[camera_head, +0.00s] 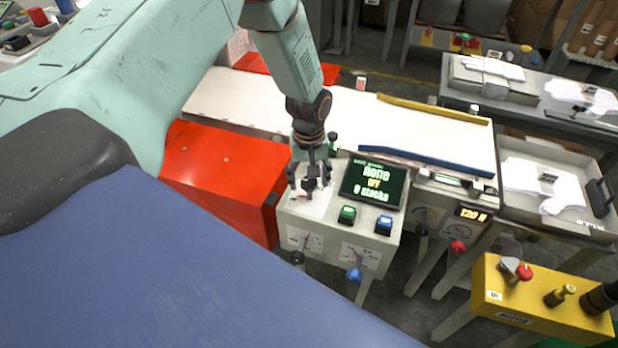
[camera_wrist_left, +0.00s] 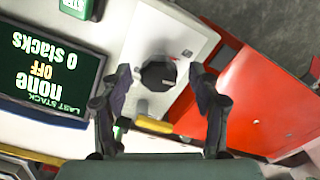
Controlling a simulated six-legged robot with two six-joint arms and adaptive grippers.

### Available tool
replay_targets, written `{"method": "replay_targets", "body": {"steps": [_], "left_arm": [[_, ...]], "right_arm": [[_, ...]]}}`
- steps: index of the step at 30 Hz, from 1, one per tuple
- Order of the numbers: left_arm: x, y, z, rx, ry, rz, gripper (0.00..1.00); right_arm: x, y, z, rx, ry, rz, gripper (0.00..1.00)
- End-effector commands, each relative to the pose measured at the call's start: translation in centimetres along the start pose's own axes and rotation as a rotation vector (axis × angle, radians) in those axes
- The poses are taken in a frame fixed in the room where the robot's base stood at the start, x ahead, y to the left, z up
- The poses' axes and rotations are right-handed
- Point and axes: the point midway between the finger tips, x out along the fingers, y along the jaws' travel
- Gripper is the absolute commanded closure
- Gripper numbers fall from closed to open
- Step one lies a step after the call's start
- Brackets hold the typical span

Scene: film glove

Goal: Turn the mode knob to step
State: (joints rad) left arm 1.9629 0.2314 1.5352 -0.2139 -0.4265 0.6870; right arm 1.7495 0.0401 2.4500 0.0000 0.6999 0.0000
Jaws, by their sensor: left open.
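The mode knob is a black round knob (camera_wrist_left: 158,76) on a pale plate, seen in the left wrist view. It lies between the fingers of my left gripper (camera_wrist_left: 160,70), with visible space on both sides. In the head view, my left gripper (camera_head: 311,178) points down over the left part of the control box (camera_head: 340,222). There its fingers largely hide the knob. The display (camera_head: 374,184) beside it reads "none", "OFF" and "0 stacks". The knob's label and exact setting are too small to read. My right gripper is not in view.
A green button (camera_head: 347,214) and a blue button (camera_head: 384,224) sit below the display. A red box (camera_head: 225,172) stands close on the left. A white work surface (camera_head: 400,124) lies behind. A yellow box (camera_head: 530,300) with a red knob stands at the lower right.

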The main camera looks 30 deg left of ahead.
Motion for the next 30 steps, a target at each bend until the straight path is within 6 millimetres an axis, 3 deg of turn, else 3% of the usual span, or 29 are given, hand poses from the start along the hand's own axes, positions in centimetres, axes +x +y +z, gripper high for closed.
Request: {"method": "replay_targets", "body": {"steps": [4, 23, 30], "left_arm": [[-0.02, 0.00, 0.00, 0.000, 0.000, 0.000, 0.39], [-0.03, -0.02, -0.03, 0.000, 0.001, 0.000, 0.93], [-0.03, -0.01, -0.07, 0.022, 0.002, 0.001, 0.93]], "right_arm": [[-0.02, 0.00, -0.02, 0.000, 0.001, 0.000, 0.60], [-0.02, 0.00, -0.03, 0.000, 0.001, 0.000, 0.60], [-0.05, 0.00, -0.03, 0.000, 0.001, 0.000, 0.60]]}}
